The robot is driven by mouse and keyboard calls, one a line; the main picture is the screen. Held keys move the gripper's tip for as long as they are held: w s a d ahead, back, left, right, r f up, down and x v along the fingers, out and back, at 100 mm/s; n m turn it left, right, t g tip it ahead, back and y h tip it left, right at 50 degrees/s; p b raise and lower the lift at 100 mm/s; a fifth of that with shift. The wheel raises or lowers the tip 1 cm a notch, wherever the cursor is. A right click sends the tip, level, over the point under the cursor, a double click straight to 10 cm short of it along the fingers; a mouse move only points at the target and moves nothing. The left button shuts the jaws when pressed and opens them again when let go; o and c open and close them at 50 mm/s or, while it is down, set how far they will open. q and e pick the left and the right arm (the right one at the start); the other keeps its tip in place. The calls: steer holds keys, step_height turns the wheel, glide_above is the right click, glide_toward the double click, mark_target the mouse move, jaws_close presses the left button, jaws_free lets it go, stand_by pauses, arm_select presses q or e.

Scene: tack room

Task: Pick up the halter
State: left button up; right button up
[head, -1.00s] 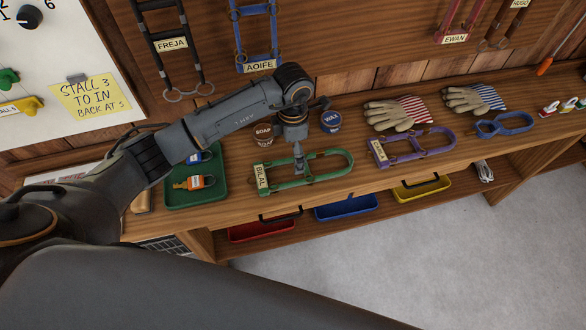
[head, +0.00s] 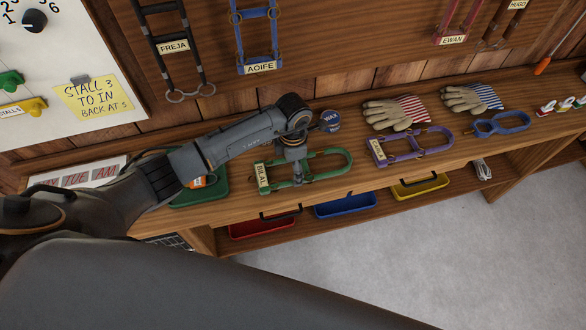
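A green halter (head: 328,172) with a name tag reading BILAL (head: 262,175) lies on the wooden bench. My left gripper (head: 297,179) points down at the halter's left-middle part, with its tips at the green straps. The fingers are small and partly hidden by the wrist, so I cannot tell whether they are open or closed on a strap. A purple halter (head: 432,141) with a tag lies to the right, and a blue halter-like loop (head: 503,124) lies farther right. My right gripper is not in view.
Other halters tagged FREJA (head: 173,47), AOIFE (head: 263,67) and EWAN (head: 453,40) hang on the wall board. A wax tin (head: 330,120), two pairs of gloves (head: 393,114) and a green tray (head: 216,193) are on the bench. Coloured trays (head: 345,205) stand on the shelf below.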

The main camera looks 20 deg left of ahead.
arm_select(q)
steer(key=c, duration=0.7)
steer(key=shift+c, duration=0.2)
